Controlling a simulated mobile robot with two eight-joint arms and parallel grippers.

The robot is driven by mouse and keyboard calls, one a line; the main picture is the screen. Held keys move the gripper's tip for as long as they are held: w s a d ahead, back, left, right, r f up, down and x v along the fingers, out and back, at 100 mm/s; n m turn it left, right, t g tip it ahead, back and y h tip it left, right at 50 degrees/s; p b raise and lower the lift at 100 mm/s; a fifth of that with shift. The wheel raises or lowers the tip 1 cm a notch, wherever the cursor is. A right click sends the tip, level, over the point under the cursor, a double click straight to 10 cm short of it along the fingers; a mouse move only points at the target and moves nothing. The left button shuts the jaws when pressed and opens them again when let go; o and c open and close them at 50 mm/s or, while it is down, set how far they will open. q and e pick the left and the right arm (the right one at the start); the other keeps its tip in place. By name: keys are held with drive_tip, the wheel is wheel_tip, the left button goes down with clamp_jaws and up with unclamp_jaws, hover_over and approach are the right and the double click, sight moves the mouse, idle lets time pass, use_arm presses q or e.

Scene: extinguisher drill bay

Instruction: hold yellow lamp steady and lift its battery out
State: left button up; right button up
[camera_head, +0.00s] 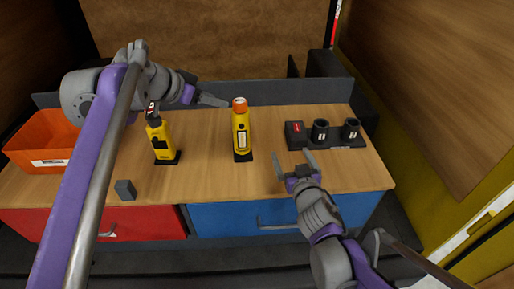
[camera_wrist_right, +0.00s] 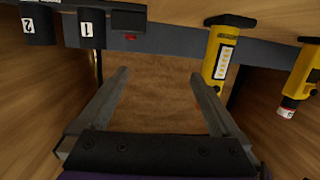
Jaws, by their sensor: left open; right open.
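The yellow lamp (camera_head: 241,135), which I take to be the one with an orange head and white label, stands upright on a dark base mid-table. It also shows, upside down, in the right wrist view (camera_wrist_right: 222,52). I cannot make out its battery as a separate part. My left gripper (camera_head: 222,101) is open beside the lamp's head, just to its left; I cannot tell whether it touches. My right gripper (camera_head: 294,162) is open and empty, to the right of the lamp and nearer the front edge. Its open fingers (camera_wrist_right: 160,95) show in the right wrist view.
A second yellow device (camera_head: 161,142) stands left of the lamp. A dark rack (camera_head: 347,143) at right holds a red-labelled block (camera_head: 296,131) and two numbered black cups (camera_head: 320,130). A grey block (camera_head: 125,190) and an orange bin (camera_head: 40,145) are at left. The front middle is clear.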

sight(244, 132)
drive_tip(key=w+a+n+y, duration=0.1)
drive_tip(key=w+a+y, duration=0.1)
drive_tip(key=w+a, duration=0.2)
drive_tip(key=w+a+n+y, duration=0.1)
drive_tip(key=w+a+y, duration=0.1)
drive_tip(key=w+a, duration=0.3)
drive_tip(key=w+a+n+y, duration=0.1)
drive_tip(key=w+a+y, duration=0.1)
drive_tip(key=w+a, duration=0.2)
drive_tip(key=shift+w+a+r+n, duration=0.2)
drive_tip(key=shift+a+r+n, duration=0.05)
drive_tip(key=shift+a+n, duration=0.15)
drive_tip(key=shift+d, duration=0.1)
clamp_jaws()
